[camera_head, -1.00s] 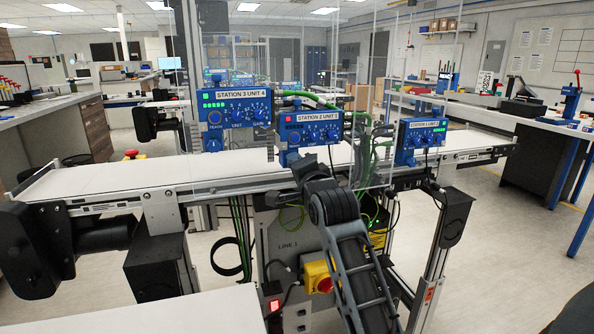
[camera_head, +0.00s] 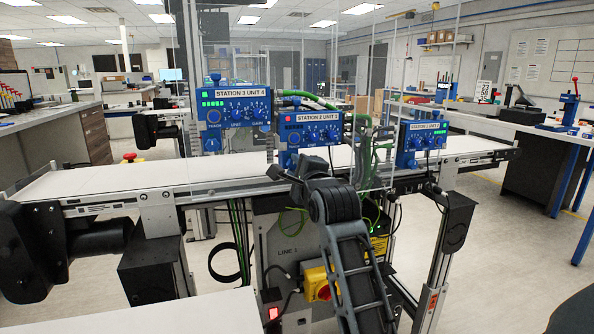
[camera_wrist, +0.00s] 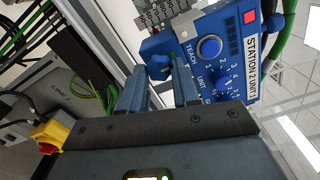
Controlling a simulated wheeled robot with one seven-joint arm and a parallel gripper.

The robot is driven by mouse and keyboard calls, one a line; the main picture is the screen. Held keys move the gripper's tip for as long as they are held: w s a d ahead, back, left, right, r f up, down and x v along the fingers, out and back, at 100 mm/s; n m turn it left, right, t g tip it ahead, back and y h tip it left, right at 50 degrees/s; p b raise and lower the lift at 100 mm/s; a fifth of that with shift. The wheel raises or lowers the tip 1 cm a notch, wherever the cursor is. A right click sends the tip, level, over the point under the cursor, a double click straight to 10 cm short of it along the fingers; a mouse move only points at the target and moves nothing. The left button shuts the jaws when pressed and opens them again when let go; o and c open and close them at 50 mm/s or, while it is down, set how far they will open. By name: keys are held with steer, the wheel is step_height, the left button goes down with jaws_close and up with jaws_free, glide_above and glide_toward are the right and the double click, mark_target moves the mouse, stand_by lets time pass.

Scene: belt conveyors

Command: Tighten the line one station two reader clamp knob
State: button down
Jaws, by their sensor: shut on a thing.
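The blue station 2 reader unit (camera_head: 309,131) hangs over the front conveyor, marked LINE 1 below, and its lamp is red. In the wrist view the same reader (camera_wrist: 215,55) shows tilted, with its TEACH button and dials. Its blue clamp knob (camera_wrist: 158,67) sits at the reader's lower edge. My gripper (camera_wrist: 160,75) has one finger on each side of the knob and is shut on it. In the head view my gripper (camera_head: 298,168) is just below the reader, and my arm hides the knob.
Clear guard panels and green cables (camera_head: 360,150) stand close by. The conveyor belt (camera_head: 120,178) is empty. A yellow-and-red switch (camera_head: 318,284) is below.

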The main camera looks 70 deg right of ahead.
stand_by(0.4)
steer(key=c, duration=0.8)
jaws_free()
steer(key=shift+b+v, duration=0.5)
steer(key=shift+v, duration=3.45)
steer(key=s+a+f+n+t+y+p, duration=0.15)
steer(key=a+f+n+y, duration=0.25)
steer(key=a+f+n, duration=0.5)
steer(key=s+a+f+n+t+y, duration=0.2)
steer(key=a+f+n+y, duration=0.15)
steer(key=a+n, duration=0.55)
steer(key=s+a+f+n+y, duration=0.1)
steer(key=s+a+n+y, duration=0.1)
steer(key=s+a+n, duration=0.2)
steer(key=s+a+f+n+y+p, duration=0.1)
steer(key=s+a+n, duration=0.3)
steer(key=s+a, duration=0.4)
steer(key=s+a+f+n+y, duration=0.1)
steer(key=s+a+n+y, duration=0.2)
steer(key=s+a+n, duration=0.2)
steer(key=shift+s+a, duration=0.45)
steer(key=shift+s, duration=0.15)
